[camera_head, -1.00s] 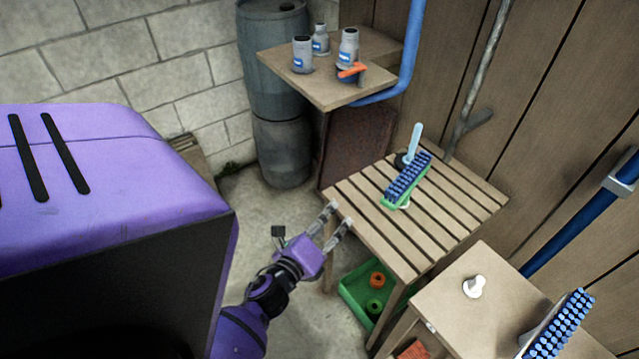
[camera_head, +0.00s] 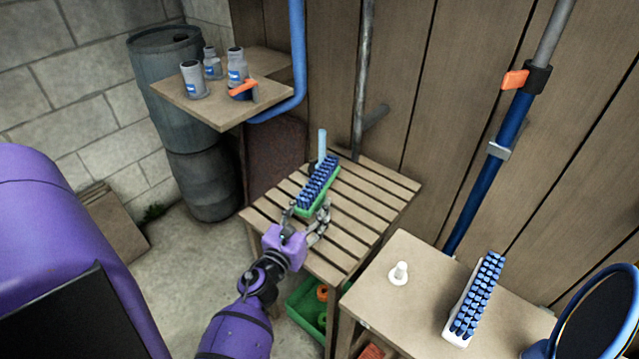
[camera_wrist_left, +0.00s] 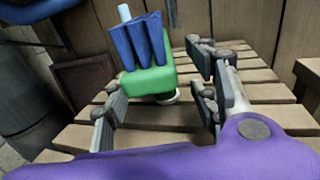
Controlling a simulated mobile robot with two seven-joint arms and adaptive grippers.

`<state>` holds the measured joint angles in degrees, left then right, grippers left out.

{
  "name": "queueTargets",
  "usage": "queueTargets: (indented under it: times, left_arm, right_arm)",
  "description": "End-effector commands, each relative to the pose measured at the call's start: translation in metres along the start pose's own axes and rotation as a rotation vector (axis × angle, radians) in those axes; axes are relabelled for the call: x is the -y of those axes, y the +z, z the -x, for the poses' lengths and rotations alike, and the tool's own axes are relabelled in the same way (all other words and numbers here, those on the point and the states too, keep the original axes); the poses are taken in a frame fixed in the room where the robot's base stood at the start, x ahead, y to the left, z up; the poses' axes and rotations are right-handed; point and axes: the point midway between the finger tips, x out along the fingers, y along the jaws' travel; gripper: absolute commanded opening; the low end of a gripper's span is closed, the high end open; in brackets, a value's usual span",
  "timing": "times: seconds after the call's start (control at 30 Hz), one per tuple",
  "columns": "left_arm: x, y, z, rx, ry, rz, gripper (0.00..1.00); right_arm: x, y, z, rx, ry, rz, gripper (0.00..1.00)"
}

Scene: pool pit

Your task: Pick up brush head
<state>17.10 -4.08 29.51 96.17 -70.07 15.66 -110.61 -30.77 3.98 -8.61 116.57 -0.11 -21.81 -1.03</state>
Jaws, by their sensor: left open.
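A green brush head (camera_head: 317,186) with blue bristles lies bristles up on the slatted wooden table, with a light-blue handle-like piece (camera_head: 322,145) at its far end. My left gripper (camera_head: 307,212) is open at the near end of this brush head. In the left wrist view the green end of the brush head (camera_wrist_left: 150,80) shows between the spread fingers, apart from the right one; I cannot tell whether the left one touches it. A second brush head (camera_head: 474,298), white with blue bristles, lies on the right-hand table. My right gripper is not in view.
The slatted table (camera_head: 375,205) is bare on its right side. A white peg-like piece (camera_head: 399,273) stands on the right-hand table. A green crate (camera_head: 300,305) sits below. A shelf with bottles (camera_head: 237,68), a blue pipe (camera_head: 298,60) and a blue pole (camera_head: 495,160) stand behind.

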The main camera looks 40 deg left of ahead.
Motion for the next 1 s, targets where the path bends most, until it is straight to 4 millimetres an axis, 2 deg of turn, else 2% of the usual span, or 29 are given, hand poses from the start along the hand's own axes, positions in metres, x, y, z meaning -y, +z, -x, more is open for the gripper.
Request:
queueTargets:
  times: [0.03, 0.2, 0.33, 0.53, 0.93, 1.0]
  left_arm:
    - [-0.001, 0.005, -0.011, 0.005, 0.0, 0.003, 0.54]
    - [-0.002, 0.003, -0.034, 0.004, -0.001, 0.003, 0.54]
    - [-0.002, 0.001, -0.041, 0.001, -0.001, 0.003, 0.54]
    - [-0.002, 0.0, -0.041, 0.001, -0.001, 0.003, 0.54]
    - [-0.002, 0.001, -0.041, 0.001, -0.001, 0.003, 0.02]
    - [-0.002, 0.002, -0.041, 0.003, -0.001, 0.003, 0.0]
  right_arm:
    - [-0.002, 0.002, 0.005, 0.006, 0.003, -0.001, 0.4]
    - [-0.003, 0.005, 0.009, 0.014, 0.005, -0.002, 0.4]
    - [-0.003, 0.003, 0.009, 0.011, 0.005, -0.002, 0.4]
    - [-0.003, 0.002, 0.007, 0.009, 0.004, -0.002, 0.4]
    - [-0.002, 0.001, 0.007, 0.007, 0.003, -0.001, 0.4]
    - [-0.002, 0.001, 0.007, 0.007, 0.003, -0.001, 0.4]
